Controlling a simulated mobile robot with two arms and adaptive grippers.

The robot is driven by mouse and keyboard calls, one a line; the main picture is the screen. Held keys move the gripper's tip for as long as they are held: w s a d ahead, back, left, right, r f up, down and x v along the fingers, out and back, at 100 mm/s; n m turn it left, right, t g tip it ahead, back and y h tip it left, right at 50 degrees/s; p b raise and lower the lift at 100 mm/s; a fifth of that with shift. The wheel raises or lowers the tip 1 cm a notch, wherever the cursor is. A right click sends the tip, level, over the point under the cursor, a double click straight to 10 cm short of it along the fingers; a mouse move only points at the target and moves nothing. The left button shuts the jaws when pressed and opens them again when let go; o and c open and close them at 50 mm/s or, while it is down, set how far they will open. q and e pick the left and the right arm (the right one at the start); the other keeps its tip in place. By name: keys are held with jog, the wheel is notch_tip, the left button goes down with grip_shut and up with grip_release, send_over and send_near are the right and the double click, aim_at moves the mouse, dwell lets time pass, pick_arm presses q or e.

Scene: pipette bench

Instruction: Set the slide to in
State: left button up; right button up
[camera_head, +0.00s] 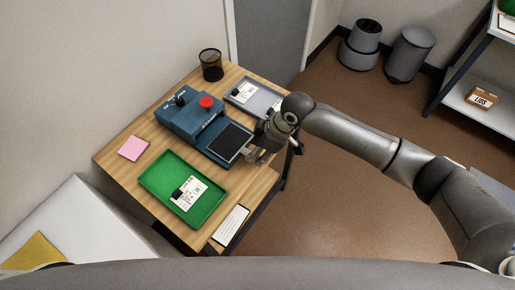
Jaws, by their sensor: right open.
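The blue device (186,118) stands on the wooden table, with a red button (207,102) and a black knob (180,99) on top. Its slide (229,142), a flat dark plate in a blue frame, sticks out from the body towards the lower right. My right gripper (257,158) is open, pointing down at the slide's outer right end. I cannot tell whether its fingers touch the slide; the wrist and fingers partly hide that end. My left gripper is not in view.
A green tray (153,180) with a labelled card lies in front of the device. A grey tray (233,98) lies behind my right gripper. A pink note pad (134,148), a black mesh cup (211,66) and a white card (231,225) are also on the table.

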aim_at(222, 137)
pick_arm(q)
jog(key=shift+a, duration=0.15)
pick_arm(e)
jog(key=shift+a+f, duration=0.1)
jog(key=shift+f, duration=0.35)
jog(key=shift+c, duration=0.3)
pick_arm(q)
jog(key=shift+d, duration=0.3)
pick_arm(e)
grip_shut()
jog(key=shift+w+a, duration=0.1)
jog(key=w+a+b, duration=0.1)
jog(key=a, duration=0.1)
jog(key=w+a, duration=0.2)
jog(key=w+a+b, duration=0.1)
jog(key=a, duration=0.1)
jog(key=shift+w+a+f+b, duration=0.1)
jog(key=shift+w+a+b, duration=0.1)
jog(key=shift+w+b, duration=0.15)
jog(key=w+a, duration=0.2)
jog(key=a, duration=0.1)
jog(key=shift+r, duration=0.25)
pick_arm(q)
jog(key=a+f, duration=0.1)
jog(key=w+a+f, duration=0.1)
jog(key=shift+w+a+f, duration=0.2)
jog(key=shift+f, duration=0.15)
